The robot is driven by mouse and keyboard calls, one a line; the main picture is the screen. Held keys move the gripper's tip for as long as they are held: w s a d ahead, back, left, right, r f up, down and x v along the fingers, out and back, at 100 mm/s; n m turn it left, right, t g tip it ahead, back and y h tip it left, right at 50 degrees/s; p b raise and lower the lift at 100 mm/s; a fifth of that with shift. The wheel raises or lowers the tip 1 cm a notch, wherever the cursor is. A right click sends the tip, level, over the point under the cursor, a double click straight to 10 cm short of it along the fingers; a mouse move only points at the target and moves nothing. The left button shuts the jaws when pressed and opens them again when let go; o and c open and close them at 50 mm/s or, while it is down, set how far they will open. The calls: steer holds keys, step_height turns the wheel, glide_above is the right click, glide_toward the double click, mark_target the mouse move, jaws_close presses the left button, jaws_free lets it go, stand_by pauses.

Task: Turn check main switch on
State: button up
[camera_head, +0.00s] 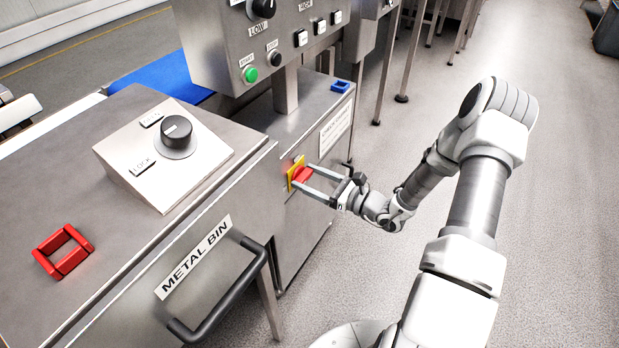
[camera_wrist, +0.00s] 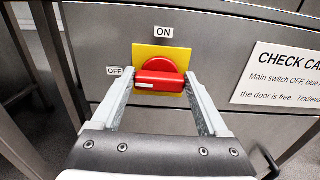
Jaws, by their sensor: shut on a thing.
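The main switch is a red rotary knob with a bar handle (camera_wrist: 160,82) on a yellow plate (camera_wrist: 143,53), set on the front of a grey metal cabinet. In the head view the red handle (camera_head: 303,174) shows at the cabinet's corner. An ON label (camera_wrist: 164,32) is above the plate and an OFF label (camera_wrist: 114,71) is at its left. The handle lies horizontal, with its white mark toward the OFF side. My gripper (camera_head: 302,177) has its two fingers on either end of the handle and is shut on it.
A "CHECK CA..." notice (camera_wrist: 285,77) is right of the switch. The metal bin drawer with a black handle (camera_head: 225,300) is nearby at left. A control box (camera_head: 262,45) overhangs above. A blue catch (camera_head: 340,86) sits on the cabinet top.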

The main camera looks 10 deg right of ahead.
steer(key=shift+r+m+p, duration=0.1)
steer(key=shift+m+p, duration=0.2)
steer(key=m+p, duration=0.3)
steer(key=shift+d+r+m, duration=0.1)
steer(key=shift+m, duration=0.2)
steer(key=m+p, duration=0.3)
steer(key=m, duration=0.1)
steer(key=shift+w+m, duration=0.1)
steer(key=shift+m, duration=0.2)
steer(key=m, duration=0.1)
steer(key=m+p, duration=0.1)
steer(key=m, duration=0.1)
steer(key=m+p, duration=0.1)
steer(key=m, duration=0.1)
steer(key=shift+d+f, duration=0.1)
steer(key=shift+f, duration=0.2)
steer(key=shift+f+m+p, duration=0.2)
steer(key=shift+m+p, duration=0.35)
steer(key=shift+m, duration=1.45)
steer(key=o, duration=1.2)
steer(key=shift+o, duration=0.2)
